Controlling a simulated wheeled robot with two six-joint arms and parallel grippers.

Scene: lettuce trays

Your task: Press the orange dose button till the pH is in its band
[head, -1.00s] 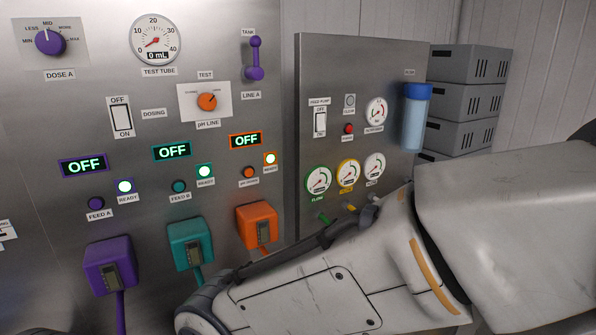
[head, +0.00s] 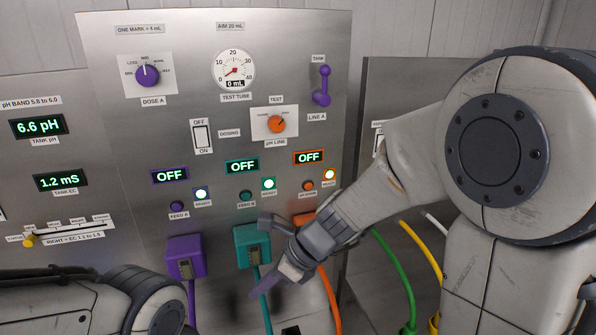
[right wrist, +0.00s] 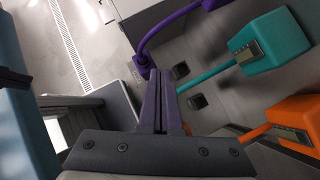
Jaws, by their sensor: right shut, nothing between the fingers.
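The orange dose button (head: 307,186) is a small round knob under the orange-framed OFF display (head: 308,158), beside a lit white ready lamp (head: 329,175). The tank pH display (head: 38,126) at the left reads 6.6 pH. The label above it (head: 31,103) gives a band of 5.8 to 6.0. My right gripper (head: 268,287) is shut and empty, below and left of the button, in front of the dosing pump boxes. Its shut fingers (right wrist: 163,98) also show in the right wrist view, pointing away from the camera. My left gripper is out of view.
Purple (head: 186,257), teal (head: 252,246) and orange (right wrist: 290,121) pump boxes with hoses stand out from the panel under the buttons. The orange one is partly hidden by my right arm in the head view. Purple (head: 176,207) and teal (head: 246,195) buttons sit left of the orange one.

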